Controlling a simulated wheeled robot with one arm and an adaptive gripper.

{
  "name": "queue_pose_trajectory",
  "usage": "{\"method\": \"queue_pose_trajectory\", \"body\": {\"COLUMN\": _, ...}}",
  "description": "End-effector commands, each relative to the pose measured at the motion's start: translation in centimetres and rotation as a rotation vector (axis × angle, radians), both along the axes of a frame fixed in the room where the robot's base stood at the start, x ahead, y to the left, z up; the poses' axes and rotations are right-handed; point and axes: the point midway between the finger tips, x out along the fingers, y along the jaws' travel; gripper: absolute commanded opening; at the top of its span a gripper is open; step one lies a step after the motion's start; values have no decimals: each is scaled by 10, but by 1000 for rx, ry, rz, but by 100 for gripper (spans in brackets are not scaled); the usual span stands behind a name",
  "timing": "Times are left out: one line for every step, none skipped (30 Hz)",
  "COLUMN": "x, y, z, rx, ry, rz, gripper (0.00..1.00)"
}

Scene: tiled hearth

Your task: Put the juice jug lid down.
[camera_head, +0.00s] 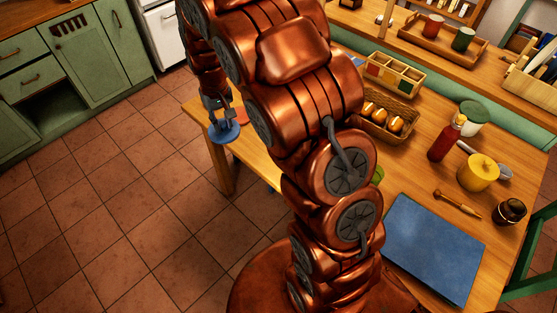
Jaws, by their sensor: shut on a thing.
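My gripper (222,118) is shut on a round blue lid (224,133), which I take to be the juice jug lid. The lid hangs flat below the fingers, at the left corner of the wooden table (262,167). It overlaps the table's edge in the picture; I cannot tell whether it touches the tabletop. No juice jug can be made out; my arm hides much of the table's middle.
A reddish round thing shows partly behind the lid. Right of my arm are a bread basket (404,108), a divided box (394,75), a red bottle (446,141), a yellow pot (478,173), a dark jar (510,211) and a blue mat (435,247). Tiled floor lies left.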

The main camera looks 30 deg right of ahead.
Motion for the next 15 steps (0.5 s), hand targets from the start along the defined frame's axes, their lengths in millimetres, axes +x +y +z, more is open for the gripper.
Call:
{"method": "queue_pose_trajectory", "body": {"x": -11, "y": -6, "z": -25, "rx": 0, "ry": 2, "rz": -6, "gripper": 0}}
{"method": "queue_pose_trajectory", "body": {"x": -15, "y": -9, "z": -32, "rx": 0, "ry": -1, "rz": -7, "gripper": 0}}
{"method": "queue_pose_trajectory", "body": {"x": -22, "y": -13, "z": -42, "rx": -1, "ry": -3, "rz": -8, "gripper": 0}}
{"method": "queue_pose_trajectory", "body": {"x": -29, "y": -16, "z": -50, "rx": -1, "ry": -1, "rz": -9, "gripper": 0}}
{"method": "queue_pose_trajectory", "body": {"x": -36, "y": -19, "z": -58, "rx": -1, "ry": 2, "rz": -11, "gripper": 0}}
{"method": "queue_pose_trajectory", "body": {"x": -43, "y": -23, "z": -68, "rx": -1, "ry": 1, "rz": -12, "gripper": 0}}
{"method": "queue_pose_trajectory", "body": {"x": -48, "y": -25, "z": -75, "rx": -1, "ry": -1, "rz": -12, "gripper": 0}}
{"method": "queue_pose_trajectory", "body": {"x": -54, "y": -28, "z": -83, "rx": -1, "ry": -1, "rz": -12, "gripper": 0}}
{"method": "queue_pose_trajectory", "body": {"x": -62, "y": -31, "z": -92, "rx": -1, "ry": 0, "rz": -13, "gripper": 0}}
{"method": "queue_pose_trajectory", "body": {"x": -68, "y": -33, "z": -98, "rx": -1, "ry": 0, "rz": -13, "gripper": 0}}
{"method": "queue_pose_trajectory", "body": {"x": -73, "y": -34, "z": -104, "rx": -1, "ry": -1, "rz": -12, "gripper": 0}}
{"method": "queue_pose_trajectory", "body": {"x": -80, "y": -36, "z": -112, "rx": -1, "ry": -1, "rz": -12, "gripper": 0}}
{"method": "queue_pose_trajectory", "body": {"x": -85, "y": -37, "z": -118, "rx": 0, "ry": 0, "rz": -13, "gripper": 0}}
{"method": "queue_pose_trajectory", "body": {"x": -89, "y": -39, "z": -123, "rx": 0, "ry": 0, "rz": -13, "gripper": 0}}
{"method": "queue_pose_trajectory", "body": {"x": -94, "y": -40, "z": -129, "rx": 0, "ry": -1, "rz": -13, "gripper": 0}}
